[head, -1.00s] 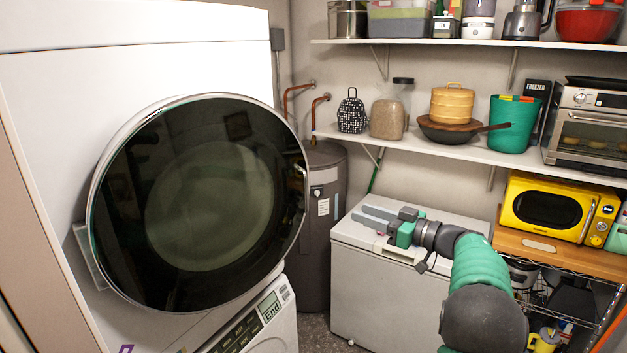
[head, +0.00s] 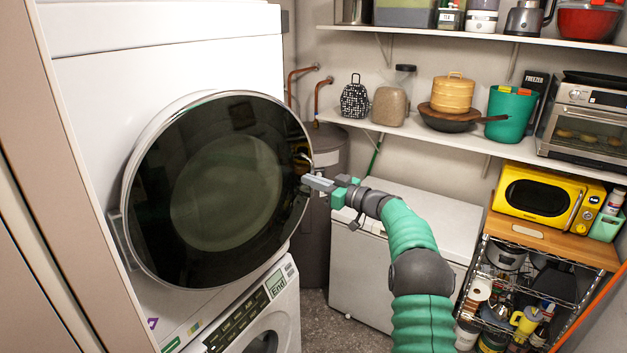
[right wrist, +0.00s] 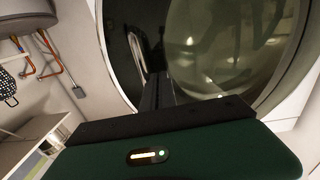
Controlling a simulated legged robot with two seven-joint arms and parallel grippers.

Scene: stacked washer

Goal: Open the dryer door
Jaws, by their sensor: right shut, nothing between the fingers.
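The dryer door (head: 222,190) is a large round dark-glass door with a silver rim on the upper white machine (head: 90,110). It looks closed, with its hinge (head: 124,240) at the left. The handle recess shows as a bright mark at the door's right edge. My right gripper (head: 306,182) is shut and empty, its fingertips at the right edge of the door near that mark; I cannot tell whether they touch it. In the right wrist view the fingers (right wrist: 158,88) point at the dark door (right wrist: 130,45). My left gripper is not in view.
A washer (head: 245,315) stands below the dryer. A white chest freezer (head: 370,270) and a dark grey tank (head: 318,225) stand to the right. Shelves (head: 430,138) with kitchen items line the back wall. A yellow microwave (head: 540,200) sits on a rack at far right.

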